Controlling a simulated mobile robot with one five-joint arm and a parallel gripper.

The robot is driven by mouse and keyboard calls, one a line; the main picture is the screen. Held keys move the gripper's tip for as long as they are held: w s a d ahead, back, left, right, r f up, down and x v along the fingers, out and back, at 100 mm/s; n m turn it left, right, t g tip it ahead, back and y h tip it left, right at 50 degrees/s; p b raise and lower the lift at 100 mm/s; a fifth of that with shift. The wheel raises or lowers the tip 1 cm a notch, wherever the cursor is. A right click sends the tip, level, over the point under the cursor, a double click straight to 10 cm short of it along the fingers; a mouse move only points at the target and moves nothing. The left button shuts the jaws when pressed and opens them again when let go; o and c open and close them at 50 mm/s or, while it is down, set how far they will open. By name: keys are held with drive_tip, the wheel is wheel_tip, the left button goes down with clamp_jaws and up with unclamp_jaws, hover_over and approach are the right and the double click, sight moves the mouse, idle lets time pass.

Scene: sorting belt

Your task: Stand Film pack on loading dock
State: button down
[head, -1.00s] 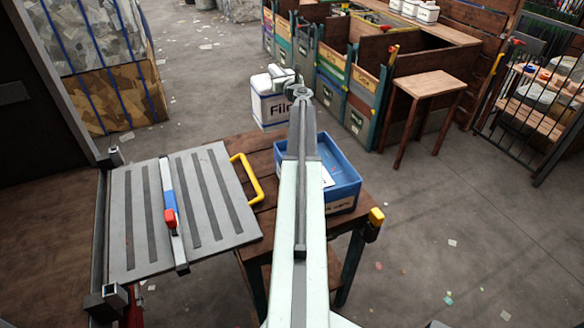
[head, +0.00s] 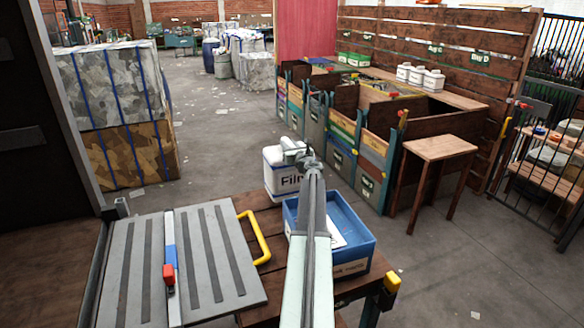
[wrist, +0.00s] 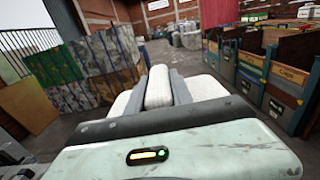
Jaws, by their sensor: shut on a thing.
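The Film pack (head: 282,182) is a white container with a dark-lettered label and a blue band, near the far edge of the wooden table in the head view. My gripper (head: 298,153) is shut on its top; the grip is small and partly hidden by my arm. In the wrist view, a white handle (wrist: 158,86) sits between the fingers, with the white pack top (wrist: 205,88) around it. The pack looks upright; I cannot tell whether it touches the table. A grey ridged plate (head: 218,260), possibly the loading dock, lies at the lower left.
A yellow handle (head: 256,238) rises from the plate's right side. A red-and-blue slider bar (head: 170,262) crosses the plate. A blue tray (head: 350,248) stands on the wooden table (head: 262,290). Sorting bins (head: 345,130) and a stool (head: 440,149) stand beyond. Open floor (head: 225,135) lies behind.

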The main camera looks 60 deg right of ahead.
sight(289, 168)
wheel_tip(289, 168, down, 4)
drive_tip(key=b, duration=0.3)
drive_tip(key=shift+b, duration=0.35)
drive_tip(key=shift+r, duration=0.2)
drive_tip(key=shift+f, duration=0.2)
drive_tip(key=c, duration=1.1)
unclamp_jaws()
drive_tip(key=shift+r, duration=0.1)
drive_tip(key=shift+s+a+r, duration=0.1)
drive_tip(key=shift+s+a, duration=0.15)
drive_tip(key=shift+s, duration=0.05)
drive_tip(key=v, duration=1.1)
drive_tip(key=shift+s+a, duration=0.1)
drive_tip(key=shift+s, duration=0.05)
